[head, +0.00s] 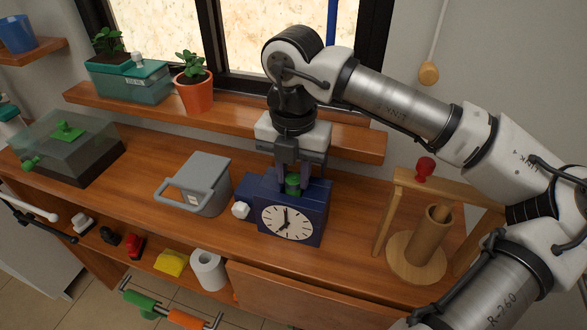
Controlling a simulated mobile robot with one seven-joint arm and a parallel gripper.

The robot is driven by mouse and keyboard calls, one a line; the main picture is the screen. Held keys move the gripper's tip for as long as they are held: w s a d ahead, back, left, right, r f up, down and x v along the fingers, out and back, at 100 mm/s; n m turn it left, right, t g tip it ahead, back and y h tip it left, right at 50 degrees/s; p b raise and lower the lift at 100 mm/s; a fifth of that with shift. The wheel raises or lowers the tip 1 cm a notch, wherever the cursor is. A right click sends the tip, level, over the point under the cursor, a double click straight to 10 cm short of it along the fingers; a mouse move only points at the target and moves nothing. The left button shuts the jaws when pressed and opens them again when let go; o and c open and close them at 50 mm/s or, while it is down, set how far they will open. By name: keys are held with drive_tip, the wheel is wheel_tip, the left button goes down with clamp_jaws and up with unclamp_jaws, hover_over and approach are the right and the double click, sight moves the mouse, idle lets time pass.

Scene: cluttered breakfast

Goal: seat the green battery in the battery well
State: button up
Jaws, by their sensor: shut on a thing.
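The green battery (293,184) is an upright green cylinder at the top of the blue clock (257,190). My gripper (292,188) points straight down over the clock and is shut on the battery, with one finger on each side. The clock has a white round face at the front and a white knob on its left side. The battery's lower end is hidden by the clock's front, so I cannot tell how deep it is in the well. The well itself is hidden.
A grey lidded box (207,172) with a handle stands left of the clock. A wooden stand (425,232) with a red knob is at the right. A shelf (235,112) with a potted plant (194,92) runs behind. Bare counter lies between clock and stand.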

sight(294, 179)
drive_tip(key=shift+f+b, duration=0.2)
drive_tip(key=shift+b, duration=0.1)
drive_tip(key=o, duration=1)
drive_tip(key=shift+r, duration=0.1)
drive_tip(key=shift+r, duration=0.1)
wheel_tip(294, 179, up, 12)
drive_tip(key=shift+b, duration=0.3)
drive_tip(key=shift+s, duration=0.1)
